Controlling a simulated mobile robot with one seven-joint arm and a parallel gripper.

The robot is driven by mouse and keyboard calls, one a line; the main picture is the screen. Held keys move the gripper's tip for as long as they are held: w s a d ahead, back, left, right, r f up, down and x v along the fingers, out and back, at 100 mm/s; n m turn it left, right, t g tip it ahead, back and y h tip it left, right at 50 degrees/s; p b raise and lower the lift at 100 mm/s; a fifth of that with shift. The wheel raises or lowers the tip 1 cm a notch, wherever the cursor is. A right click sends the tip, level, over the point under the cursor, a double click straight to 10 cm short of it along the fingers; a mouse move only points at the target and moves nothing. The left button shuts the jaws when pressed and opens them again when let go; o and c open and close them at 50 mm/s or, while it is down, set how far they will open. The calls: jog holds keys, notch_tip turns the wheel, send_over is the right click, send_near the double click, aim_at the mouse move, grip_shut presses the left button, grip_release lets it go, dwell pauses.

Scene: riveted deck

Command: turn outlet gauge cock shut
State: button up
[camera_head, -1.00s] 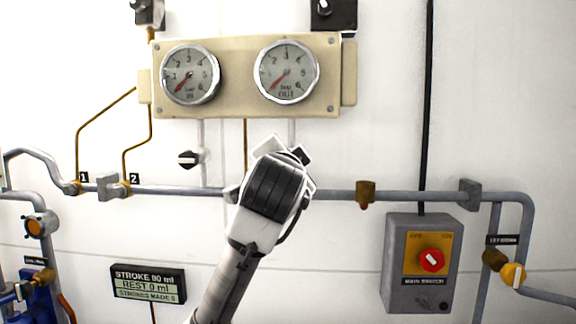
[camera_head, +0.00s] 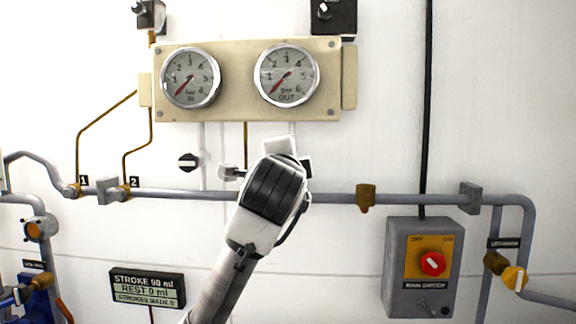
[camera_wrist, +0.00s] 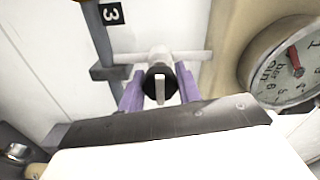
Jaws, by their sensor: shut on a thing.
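The outlet gauge cock (camera_wrist: 160,80) is a round black knob with a white bar, in the middle of the wrist view. Its bar runs up and down in that picture. My gripper (camera_wrist: 161,94) has its two purple fingers on either side of the knob and is shut on it. In the head view my wrist hides the cock, below the OUT gauge (camera_head: 286,75). That gauge also shows at the right of the wrist view (camera_wrist: 288,66). Its red needle points low on the scale.
The IN gauge (camera_head: 190,77) sits left on the same cream panel (camera_head: 238,60). A similar black cock (camera_head: 188,162) is below it. A grey pipe (camera_head: 415,198) runs behind my arm. A grey switch box (camera_head: 400,285) with a red knob (camera_head: 432,263) is at right.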

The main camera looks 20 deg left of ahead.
jog(key=o, duration=1)
jog(key=b+v, duration=0.4)
jog(key=v, duration=1)
jog(key=shift+b, duration=0.35)
jog(key=shift+w, duration=0.1)
